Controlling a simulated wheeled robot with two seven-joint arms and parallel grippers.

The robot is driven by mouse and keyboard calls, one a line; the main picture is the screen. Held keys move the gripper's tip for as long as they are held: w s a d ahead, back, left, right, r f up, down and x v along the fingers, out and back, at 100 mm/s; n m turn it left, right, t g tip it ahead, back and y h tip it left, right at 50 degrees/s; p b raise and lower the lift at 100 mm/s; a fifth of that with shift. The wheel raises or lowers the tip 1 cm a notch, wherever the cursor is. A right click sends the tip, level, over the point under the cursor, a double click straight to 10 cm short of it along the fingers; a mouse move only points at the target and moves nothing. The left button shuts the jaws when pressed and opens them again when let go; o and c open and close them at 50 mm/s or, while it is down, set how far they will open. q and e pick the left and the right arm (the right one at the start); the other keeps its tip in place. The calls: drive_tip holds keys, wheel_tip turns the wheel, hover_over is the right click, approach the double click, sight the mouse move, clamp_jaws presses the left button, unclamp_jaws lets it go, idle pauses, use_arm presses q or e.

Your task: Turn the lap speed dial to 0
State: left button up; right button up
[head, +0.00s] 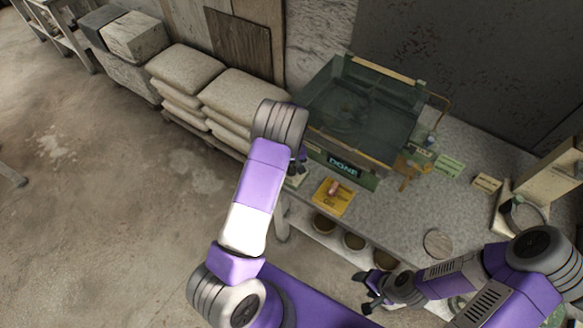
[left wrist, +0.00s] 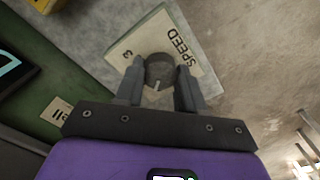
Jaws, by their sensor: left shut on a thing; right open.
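The lap speed dial (left wrist: 159,72) is a small dark round knob on a cream plate (left wrist: 185,38) that reads SPEED, with a 3 on it, in the left wrist view. A short light mark shows on the knob's near side. My left gripper (left wrist: 160,84) is shut on the dial, one finger on each side. In the head view my left gripper (head: 298,168) is at the front left of the machine, and my arm hides most of the plate. My right gripper (head: 366,292) is open and empty, low at the table's front edge.
A green glass-walled machine (head: 365,105) with a DONE display (head: 343,166) stands on the table (head: 400,215). A yellow tray (head: 334,198) lies before it. Bowls (head: 354,241) sit on a shelf below. Sacks (head: 185,70) are stacked at left.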

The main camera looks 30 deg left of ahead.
use_arm(q)
drive_tip(key=n, duration=0.4)
drive_tip(key=shift+n, duration=0.3)
idle(0.3)
drive_tip(key=o, duration=1)
drive_tip(key=shift+o, duration=0.2)
wheel_tip(320, 180, up, 8)
drive_tip(key=shift+f, duration=0.2)
